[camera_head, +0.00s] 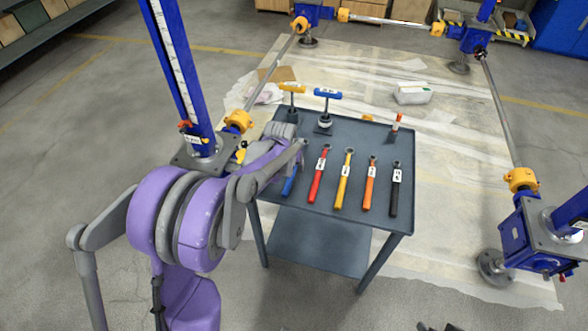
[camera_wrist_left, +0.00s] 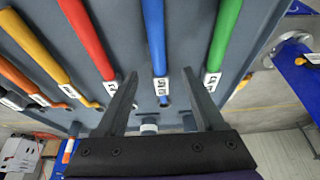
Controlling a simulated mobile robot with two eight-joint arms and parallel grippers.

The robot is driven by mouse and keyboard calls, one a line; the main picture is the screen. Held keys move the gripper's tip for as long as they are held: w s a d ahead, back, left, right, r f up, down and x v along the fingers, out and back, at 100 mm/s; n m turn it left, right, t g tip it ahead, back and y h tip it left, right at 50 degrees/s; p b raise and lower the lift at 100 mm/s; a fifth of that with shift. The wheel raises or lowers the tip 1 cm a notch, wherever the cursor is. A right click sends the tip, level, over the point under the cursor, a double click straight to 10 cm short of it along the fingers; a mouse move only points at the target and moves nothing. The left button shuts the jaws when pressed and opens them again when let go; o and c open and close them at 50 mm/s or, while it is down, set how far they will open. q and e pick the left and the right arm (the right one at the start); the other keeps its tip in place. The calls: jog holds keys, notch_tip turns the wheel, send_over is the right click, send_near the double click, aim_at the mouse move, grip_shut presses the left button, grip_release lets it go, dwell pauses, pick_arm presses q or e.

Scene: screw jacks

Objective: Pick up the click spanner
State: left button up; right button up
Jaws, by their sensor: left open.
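A row of spanners with coloured handles and white labels lies on a grey trolley top (camera_head: 352,215). In the head view I see a blue (camera_head: 289,186), a red (camera_head: 318,180), a yellow (camera_head: 343,185), an orange (camera_head: 370,188) and a black one (camera_head: 395,190). In the left wrist view a green one (camera_wrist_left: 224,35) also shows. I cannot tell which is the click spanner. My left gripper (camera_wrist_left: 159,75) is open and empty, its fingers on either side of the blue spanner's labelled end (camera_wrist_left: 154,35) in that view. My left arm hides the trolley's left part in the head view.
A yellow-topped T-handle tool (camera_head: 292,88), a blue-topped one (camera_head: 327,94) and an orange-handled tool (camera_head: 396,125) stand along the trolley's back. Blue screw jacks (camera_head: 515,235) joined by shafts surround the trolley. A white container (camera_head: 413,94) lies on the floor sheet behind.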

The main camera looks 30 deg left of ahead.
aim_at(294, 167)
pick_arm(q)
jog(key=x, duration=0.2)
jog(key=w+x, duration=0.1)
jog(key=x, duration=0.2)
jog(key=shift+s+r, duration=0.1)
jog(key=shift+r, duration=0.1)
grip_shut()
dwell(1.1)
